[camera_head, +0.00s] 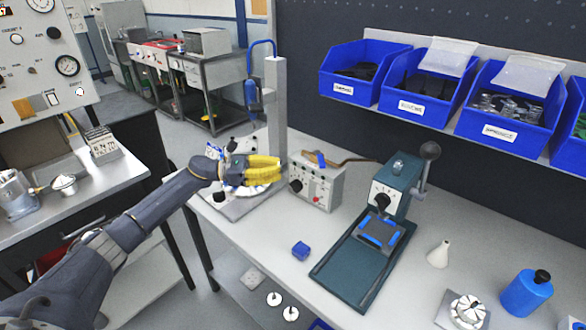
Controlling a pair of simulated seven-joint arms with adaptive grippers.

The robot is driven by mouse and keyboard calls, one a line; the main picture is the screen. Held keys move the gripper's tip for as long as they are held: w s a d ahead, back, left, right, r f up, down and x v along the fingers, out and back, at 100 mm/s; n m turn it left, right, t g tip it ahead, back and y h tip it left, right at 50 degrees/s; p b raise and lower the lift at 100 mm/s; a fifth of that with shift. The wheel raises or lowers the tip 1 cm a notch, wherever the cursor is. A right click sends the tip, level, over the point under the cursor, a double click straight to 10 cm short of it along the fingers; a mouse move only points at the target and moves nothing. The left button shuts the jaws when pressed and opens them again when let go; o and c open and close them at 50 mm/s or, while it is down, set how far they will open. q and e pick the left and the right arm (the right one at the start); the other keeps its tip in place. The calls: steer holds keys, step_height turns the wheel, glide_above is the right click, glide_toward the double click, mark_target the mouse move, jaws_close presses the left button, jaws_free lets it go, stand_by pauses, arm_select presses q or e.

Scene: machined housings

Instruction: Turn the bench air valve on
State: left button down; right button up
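My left gripper (268,170), with yellow fingers, is above the left part of the bench, just left of a grey control box (325,190). The fingers lie close together in this view, and I cannot tell whether they are open or shut. The box has a black knob, small red buttons and a round dial on its front. A small blue handle (320,158), perhaps the air valve's lever, shows at the top of the box beside a brown hose. The gripper appears apart from this handle. The fixture behind the gripper is partly hidden. My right gripper is not in view.
A grey post (275,105) with a blue coiled hose stands behind the gripper. A green press (395,190) with a ball-ended lever is right of the box. A blue block (301,251), a white cone (439,254) and a blue bottle (526,294) stand on the bench.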

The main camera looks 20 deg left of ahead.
mark_target(320, 158)
arm_select(q)
steer(key=c, duration=2.2)
jaws_free()
steer(key=shift+v, duration=1.25)
steer(key=shift+s+a+n+t, duration=0.15)
steer(key=shift+a+n+t, duration=0.15)
steer(key=shift+t, duration=0.1)
steer(key=x, duration=1.4)
steer(key=shift+f, duration=0.1)
